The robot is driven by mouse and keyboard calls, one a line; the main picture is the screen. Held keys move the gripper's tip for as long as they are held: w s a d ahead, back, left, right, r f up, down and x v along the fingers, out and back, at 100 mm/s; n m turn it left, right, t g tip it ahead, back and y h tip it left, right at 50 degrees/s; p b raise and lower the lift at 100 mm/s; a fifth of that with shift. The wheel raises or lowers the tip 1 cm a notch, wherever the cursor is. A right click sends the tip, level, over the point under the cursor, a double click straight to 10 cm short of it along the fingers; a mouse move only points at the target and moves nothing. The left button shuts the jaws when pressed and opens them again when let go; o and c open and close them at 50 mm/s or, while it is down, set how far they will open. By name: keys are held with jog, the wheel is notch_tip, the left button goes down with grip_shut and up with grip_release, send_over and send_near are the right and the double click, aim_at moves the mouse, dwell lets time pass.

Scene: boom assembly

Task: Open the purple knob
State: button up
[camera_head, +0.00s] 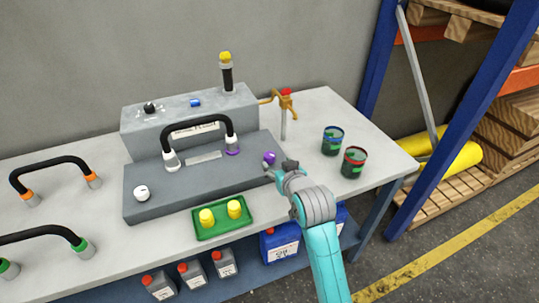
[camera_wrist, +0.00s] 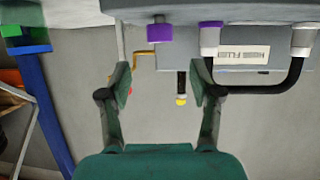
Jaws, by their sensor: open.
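The purple knob (camera_head: 269,157) sits at the right end of the grey machine's lower step (camera_head: 240,169). In the wrist view, which is upside down, the purple knob (camera_wrist: 160,31) is at the top centre. My gripper (camera_head: 281,167) is just right of the knob in the head view. In the wrist view my gripper (camera_wrist: 160,80) has its two fingers spread with nothing between them, and the knob lies beyond the gap. I cannot tell the exact distance.
A black hose (camera_head: 197,122) with a purple-ringed end arches left of the knob. A brass tap (camera_head: 287,101) stands behind. Two dark cups (camera_head: 354,161) stand to the right. A green tray (camera_head: 224,219) with yellow pieces lies in front.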

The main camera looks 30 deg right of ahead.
aim_at(270, 155)
jog(key=x, duration=0.9)
jog(key=shift+w+f, duration=0.1)
jog(key=shift+w, duration=0.25)
jog(key=shift+c, duration=0.2)
jog(key=c, duration=1.1)
